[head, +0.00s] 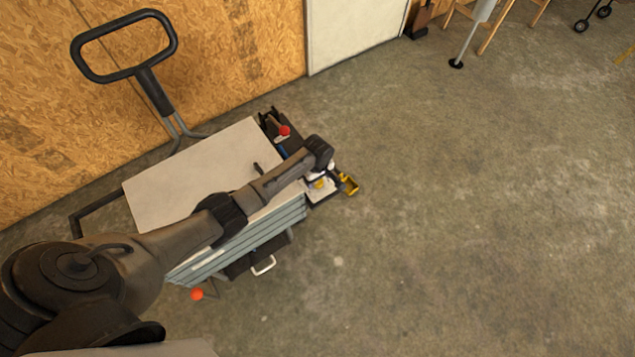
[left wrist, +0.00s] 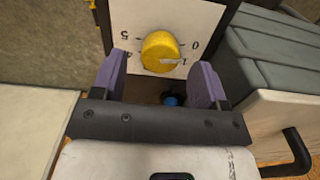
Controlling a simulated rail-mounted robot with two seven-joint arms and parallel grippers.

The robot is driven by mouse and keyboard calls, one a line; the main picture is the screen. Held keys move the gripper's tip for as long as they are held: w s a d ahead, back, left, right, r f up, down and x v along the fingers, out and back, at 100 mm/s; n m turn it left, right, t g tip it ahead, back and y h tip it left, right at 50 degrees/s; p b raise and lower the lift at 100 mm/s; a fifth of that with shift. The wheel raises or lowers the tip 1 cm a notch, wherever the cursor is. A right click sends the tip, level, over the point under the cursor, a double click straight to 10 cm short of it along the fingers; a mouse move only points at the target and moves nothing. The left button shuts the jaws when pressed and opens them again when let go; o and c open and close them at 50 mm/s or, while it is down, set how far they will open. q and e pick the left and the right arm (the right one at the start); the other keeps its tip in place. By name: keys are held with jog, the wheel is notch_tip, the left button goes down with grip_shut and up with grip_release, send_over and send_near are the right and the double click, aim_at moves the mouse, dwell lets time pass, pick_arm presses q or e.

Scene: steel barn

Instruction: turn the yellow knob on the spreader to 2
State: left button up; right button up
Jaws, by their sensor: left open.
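The yellow knob (left wrist: 160,52) sits on a white dial plate (left wrist: 196,18) in the left wrist view. The knob's pale pointer mark points at the 1. My left gripper (left wrist: 161,62) is open, with one purple finger on each side of the knob; I cannot tell whether either finger touches it. In the head view, my left arm reaches across a pale flat top to the small white plate (head: 318,190), where my gripper is largely hidden. My right gripper is not in view.
The pale flat top (head: 185,165) has blue-grey sides. A black loop handle (head: 125,45) rises behind it, by the wooden wall. A red ball knob (head: 285,130) stands near my wrist. A yellow part (head: 349,184) sticks out beyond the plate.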

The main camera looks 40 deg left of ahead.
pick_arm(q)
jog(key=shift+f+b, duration=0.3)
jog(key=shift+f, duration=0.8)
jog(key=shift+c, duration=0.4)
jog(key=c, duration=0.8)
jog(key=shift+r+m+p, duration=0.2)
jog(key=shift+m+p, duration=0.85)
jog(key=shift+m, duration=0.05)
jog(key=shift+c, duration=0.2)
jog(key=shift+m+p, duration=0.55)
jog(key=shift+m, duration=0.45)
jog(key=m+p, duration=0.1)
jog(key=m, duration=0.1)
jog(key=shift+f+m, duration=0.1)
jog(key=shift+m, duration=0.2)
jog(key=m+p, duration=0.1)
jog(key=m, duration=0.3)
jog(key=shift+w+m, duration=0.1)
jog(key=shift+m, duration=0.2)
jog(key=shift+d+f+m, duration=0.1)
jog(key=shift+m, duration=2)
